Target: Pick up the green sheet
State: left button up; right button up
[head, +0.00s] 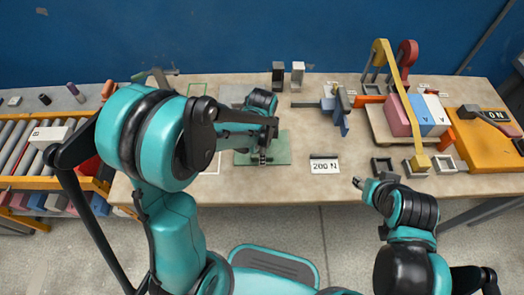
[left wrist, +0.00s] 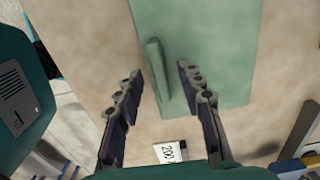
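The green sheet (head: 279,143) lies flat on the table, partly hidden by my left arm in the head view. It also shows in the left wrist view (left wrist: 215,40), with a raised green ridge (left wrist: 156,80) along one edge. My left gripper (head: 263,158) is over the sheet. In the left wrist view its two fingers (left wrist: 161,72) are apart, one on each side of the ridge, with gaps visible; the ridge is not gripped. My right gripper (head: 358,183) is near the table's front edge, away from the sheet; its fingers are too small to read.
A "200 N" label (head: 325,166) lies right of the sheet. A blue clamp-like fixture (head: 341,110), coloured blocks (head: 412,116) under a yellow arch and an orange panel (head: 482,138) stand farther right. A roller conveyor (head: 20,150) is at left.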

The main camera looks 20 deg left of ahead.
pick_arm(q)
jog(key=shift+f, duration=0.15)
grip_shut()
